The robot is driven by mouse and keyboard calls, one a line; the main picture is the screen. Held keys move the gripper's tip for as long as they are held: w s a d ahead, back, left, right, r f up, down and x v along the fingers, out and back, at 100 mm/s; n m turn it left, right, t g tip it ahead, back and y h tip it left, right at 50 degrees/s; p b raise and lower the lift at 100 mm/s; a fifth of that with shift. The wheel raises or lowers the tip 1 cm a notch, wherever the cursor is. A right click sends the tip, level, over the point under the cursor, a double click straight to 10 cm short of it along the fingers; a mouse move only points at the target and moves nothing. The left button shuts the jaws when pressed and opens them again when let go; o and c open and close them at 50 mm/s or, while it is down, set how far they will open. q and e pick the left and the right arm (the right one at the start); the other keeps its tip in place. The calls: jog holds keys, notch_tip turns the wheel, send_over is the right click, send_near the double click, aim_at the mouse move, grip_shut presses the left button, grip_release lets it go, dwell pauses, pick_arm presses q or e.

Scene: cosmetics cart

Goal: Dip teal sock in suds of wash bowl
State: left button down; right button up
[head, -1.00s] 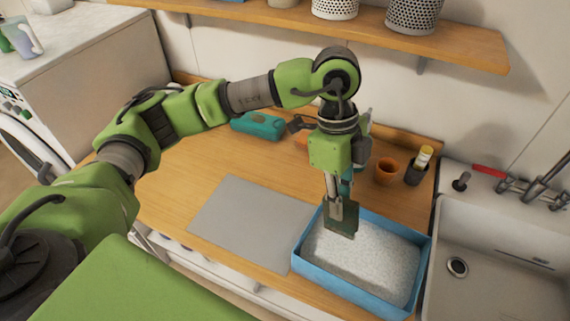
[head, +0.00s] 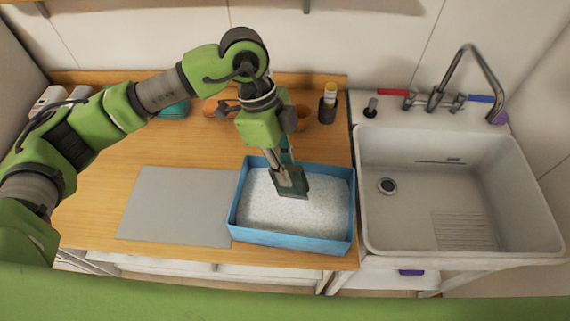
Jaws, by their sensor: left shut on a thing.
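The wash bowl (head: 243,238) is a blue rectangular tub filled with white, speckled suds (head: 265,208). It stands on the wooden counter, left of the sink. My left gripper (head: 288,180) points down over the tub's back middle part. It is shut on the teal sock (head: 300,188), a dark teal flat piece hanging at the fingertips. The sock's lower end is at or just above the suds; I cannot tell whether it touches. My right gripper is not in view.
A grey mat (head: 175,208) lies left of the tub. Behind the arm are a teal box (head: 173,109), an orange bowl (head: 212,105), an orange cup (head: 302,118) and a dark holder (head: 327,110). The white sink (head: 400,215) with its tap (head: 465,75) is at the right.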

pick_arm(q)
notch_tip(320, 180, down, 8)
jog(key=b, duration=0.6)
jog(key=shift+f, duration=0.45)
jog(key=shift+s, duration=0.15)
jog(key=shift+f, duration=0.1)
jog(key=shift+d, duration=0.3)
